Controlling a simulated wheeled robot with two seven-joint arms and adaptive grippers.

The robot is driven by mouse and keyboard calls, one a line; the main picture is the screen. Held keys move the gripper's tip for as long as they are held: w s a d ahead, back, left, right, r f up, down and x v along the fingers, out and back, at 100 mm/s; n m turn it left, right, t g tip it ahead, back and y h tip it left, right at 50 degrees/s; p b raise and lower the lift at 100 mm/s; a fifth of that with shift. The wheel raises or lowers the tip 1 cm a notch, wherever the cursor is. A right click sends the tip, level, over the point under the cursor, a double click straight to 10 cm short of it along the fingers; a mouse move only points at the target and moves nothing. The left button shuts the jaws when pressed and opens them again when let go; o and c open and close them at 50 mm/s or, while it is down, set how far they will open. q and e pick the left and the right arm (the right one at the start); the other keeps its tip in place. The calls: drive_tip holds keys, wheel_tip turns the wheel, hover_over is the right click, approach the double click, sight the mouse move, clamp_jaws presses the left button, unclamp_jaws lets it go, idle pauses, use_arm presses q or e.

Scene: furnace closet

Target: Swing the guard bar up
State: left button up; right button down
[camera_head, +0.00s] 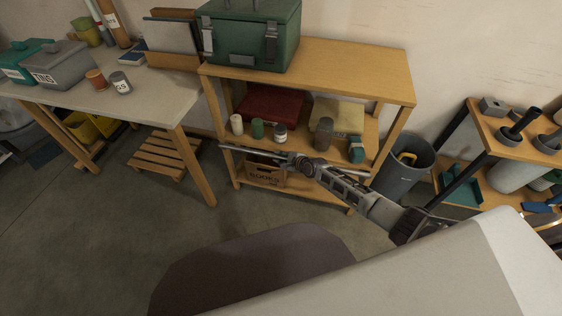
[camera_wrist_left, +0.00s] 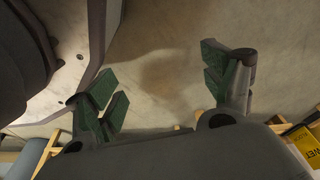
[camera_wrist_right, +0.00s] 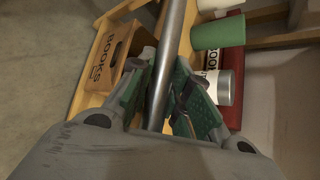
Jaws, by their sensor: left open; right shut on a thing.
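The guard bar (camera_head: 260,151) is a thin grey metal rod lying about level in front of the wooden shelf unit in the head view. My right gripper (camera_head: 298,160) is on the bar. In the right wrist view the bar (camera_wrist_right: 170,55) runs between the green-padded fingers of my right gripper (camera_wrist_right: 168,98), which are shut on it. My left gripper (camera_wrist_left: 160,85) is open in the left wrist view, with nothing between its fingers and floor beyond. The left gripper does not show in the head view.
The shelf unit (camera_head: 345,75) behind the bar holds a green case (camera_head: 250,35), several cans and a wooden book crate (camera_head: 265,174). A workbench (camera_head: 140,100) stands at left. A grey bin (camera_head: 403,168) and another shelf (camera_head: 520,140) stand at right. The floor (camera_head: 110,230) at left is clear.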

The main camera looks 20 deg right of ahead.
drive_tip(key=shift+w+d+r, duration=0.15)
drive_tip(key=shift+w+r, duration=0.05)
drive_tip(key=shift+w, duration=0.05)
use_arm(q)
drive_tip(key=shift+s+a+f+p, duration=0.35)
drive_tip(key=shift+s+a+f, duration=0.15)
drive_tip(key=shift+s+f, duration=0.35)
use_arm(e)
drive_tip(key=shift+w+d+r+m+g+y, duration=0.15)
drive_tip(key=shift+w+d+m+g+y, duration=0.3)
drive_tip(key=shift+w+m+g, duration=0.5)
drive_tip(key=shift+w+d+r+m+g+y, duration=0.15)
drive_tip(key=shift+w+d+m+g+y, duration=0.35)
drive_tip(key=shift+g, duration=0.75)
use_arm(q)
drive_tip(key=shift+w+r, duration=0.1)
use_arm(e)
drive_tip(key=c, duration=1.3)
unclamp_jaws()
use_arm(q)
drive_tip(key=shift+w, duration=0.15)
use_arm(e)
drive_tip(key=shift+d+r, duration=0.1)
